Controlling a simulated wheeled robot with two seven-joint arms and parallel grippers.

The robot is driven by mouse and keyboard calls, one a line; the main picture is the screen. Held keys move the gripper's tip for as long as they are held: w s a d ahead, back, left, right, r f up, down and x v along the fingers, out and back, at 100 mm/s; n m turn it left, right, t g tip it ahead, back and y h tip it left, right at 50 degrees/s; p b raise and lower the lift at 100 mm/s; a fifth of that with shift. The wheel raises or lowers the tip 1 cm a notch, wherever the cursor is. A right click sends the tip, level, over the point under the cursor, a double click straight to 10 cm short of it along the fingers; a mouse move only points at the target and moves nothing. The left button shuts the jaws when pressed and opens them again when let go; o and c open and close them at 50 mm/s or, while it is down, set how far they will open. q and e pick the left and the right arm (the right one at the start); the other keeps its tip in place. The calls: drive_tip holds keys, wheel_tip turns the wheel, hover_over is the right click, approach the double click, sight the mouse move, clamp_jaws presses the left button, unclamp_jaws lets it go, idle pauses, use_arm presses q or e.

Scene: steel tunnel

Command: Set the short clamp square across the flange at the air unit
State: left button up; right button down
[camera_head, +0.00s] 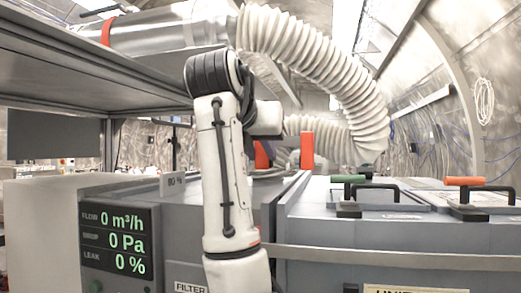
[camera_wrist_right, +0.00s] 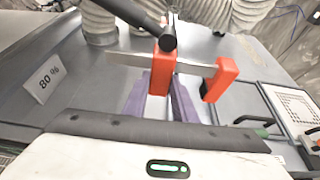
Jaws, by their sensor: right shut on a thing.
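The short clamp (camera_wrist_right: 190,68) has orange jaws and a flat steel bar. In the head view its orange jaws (camera_head: 307,150) stand above the air unit top, partly behind my right arm. My right gripper (camera_wrist_right: 166,88), with purple fingers, is shut on the clamp. The bar runs crosswise to the fingers, and a dark rounded handle end lies over one jaw. The air unit (camera_head: 175,215) is a grey box with a display reading 0 m³/h, 0 Pa and 0 %. I cannot tell whether the clamp touches the flange. My left gripper is out of view.
A white ribbed hose (camera_head: 310,55) arches over the unit. A metal shelf (camera_head: 80,75) overhangs at left. Grey cases with black handles, one green-gripped (camera_head: 348,180) and one orange-gripped (camera_head: 465,182), stand at right. An 80 % plate (camera_wrist_right: 41,84) stands on the unit.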

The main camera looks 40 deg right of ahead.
drive_tip(key=b, duration=0.3)
hover_over(259, 204)
drive_tip(key=shift+s+d+f, duration=0.1)
drive_tip(key=shift+f, duration=2.05)
drive_tip(key=shift+f+b, duration=0.5)
drive_tip(key=shift+f+b, duration=0.4)
drive_tip(key=shift+f, duration=0.2)
drive_tip(key=c, duration=1.5)
unclamp_jaws()
drive_tip(key=shift+c, duration=0.2)
drive_tip(key=shift+o, duration=0.9)
drive_tip(key=shift+f, duration=0.1)
